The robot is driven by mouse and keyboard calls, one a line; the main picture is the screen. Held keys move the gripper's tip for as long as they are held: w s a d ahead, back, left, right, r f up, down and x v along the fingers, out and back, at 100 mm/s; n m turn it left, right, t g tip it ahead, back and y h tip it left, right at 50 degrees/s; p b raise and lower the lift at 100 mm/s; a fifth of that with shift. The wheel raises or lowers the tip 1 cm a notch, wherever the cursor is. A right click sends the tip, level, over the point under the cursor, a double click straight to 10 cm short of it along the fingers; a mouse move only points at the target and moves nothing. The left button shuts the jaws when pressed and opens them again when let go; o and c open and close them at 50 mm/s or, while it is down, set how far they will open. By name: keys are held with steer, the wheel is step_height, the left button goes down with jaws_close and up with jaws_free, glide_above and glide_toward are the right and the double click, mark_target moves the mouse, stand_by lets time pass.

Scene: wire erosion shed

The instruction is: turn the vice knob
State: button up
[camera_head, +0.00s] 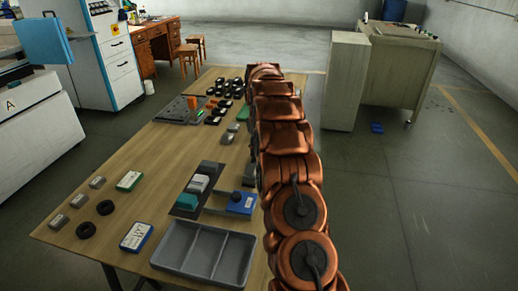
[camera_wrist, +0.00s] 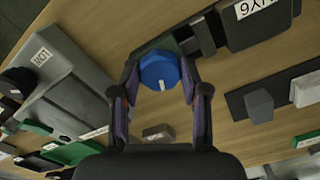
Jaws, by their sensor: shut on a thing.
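The vice knob (camera_wrist: 158,68) is a round blue knob with a short white mark, which points toward the bottom of the wrist view. My gripper (camera_wrist: 161,78) has one finger on each side of the knob and is shut on it. Dark grey vice parts (camera_wrist: 201,35) show just beyond the knob, over the wooden bench. In the head view my copper-coloured arm reaches along the right side of the bench. My gripper cannot be made out there.
The wooden bench (camera_head: 122,222) carries a grey divided tray (camera_head: 170,245), a blue-edged labelled box (camera_head: 136,237) and black rings (camera_head: 86,230). In the wrist view a grey tray (camera_wrist: 82,72) lies left of my fingers. A tall beige cabinet (camera_head: 344,85) stands right of the bench.

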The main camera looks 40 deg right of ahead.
steer(key=shift+w+r+n, duration=0.1)
steer(key=shift+n, duration=1.8)
steer(key=o, duration=1.1)
steer(key=shift+o, duration=0.2)
steer(key=shift+r, duration=3.65)
